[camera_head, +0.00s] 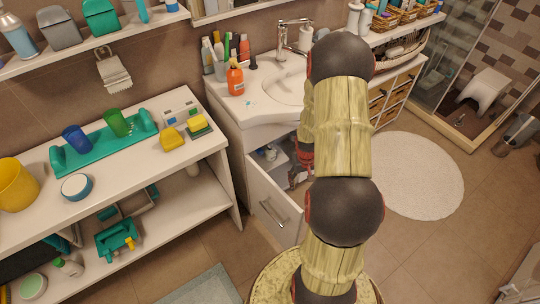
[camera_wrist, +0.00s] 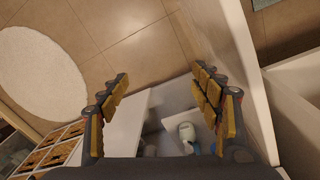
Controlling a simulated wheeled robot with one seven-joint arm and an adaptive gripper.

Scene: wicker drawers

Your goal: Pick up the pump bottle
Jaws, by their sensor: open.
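My gripper (camera_wrist: 162,88) is open and empty in the wrist view, its fingers spread above an open drawer (camera_wrist: 170,105). A white bottle-like item (camera_wrist: 187,131) lies in the drawer, below and between the fingers; I cannot tell if it has a pump. In the head view, the open drawer (camera_head: 273,207) is below the sink counter, and my arm hides most of my gripper. An orange bottle with a dark top (camera_head: 235,80) stands on the counter, left of the basin. A pale dispenser (camera_head: 306,37) stands behind the faucet, away from my gripper.
The drawer front and cabinet side are close around my gripper. A white shelf unit (camera_head: 215,140) with a teal tray (camera_head: 105,143) and yellow sponges (camera_head: 172,139) stands at left. A round white rug (camera_head: 420,175) lies on open floor at right.

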